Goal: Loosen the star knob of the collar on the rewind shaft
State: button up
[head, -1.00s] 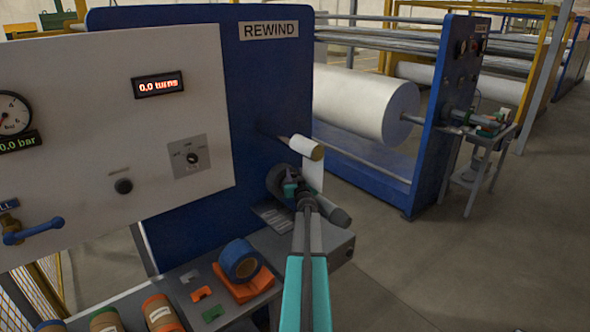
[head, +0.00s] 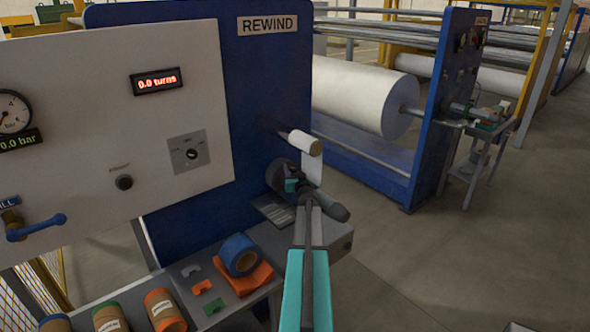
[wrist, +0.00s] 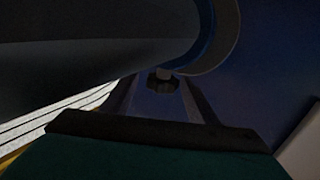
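The rewind shaft (head: 334,208) juts out from the blue rewind frame, with a dark collar (head: 280,175) at its base. In the wrist view, the grey shaft (wrist: 80,65) fills the upper left and the collar's curved rim (wrist: 222,40) is beside it. The small dark star knob (wrist: 163,83) shows under the collar. My gripper (wrist: 162,97) is open, with one finger on each side of the knob. The wrist view is dark, so I cannot tell whether either finger touches it. In the head view, my gripper (head: 299,190) is at the shaft and hides the knob.
A paper-covered roller (head: 302,142) sticks out just above the shaft. A grey bench (head: 315,245) lies below, with a blue tape roll (head: 239,254) on an orange block and several tape rolls further left.

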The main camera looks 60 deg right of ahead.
jog(key=shift+a+f, duration=0.1)
jog(key=shift+a, duration=0.05)
jog(key=b+v, duration=0.3)
jog(key=v, duration=1)
jog(key=shift+s, duration=0.3)
dwell(0.4)
jog(key=shift+a, duration=0.15)
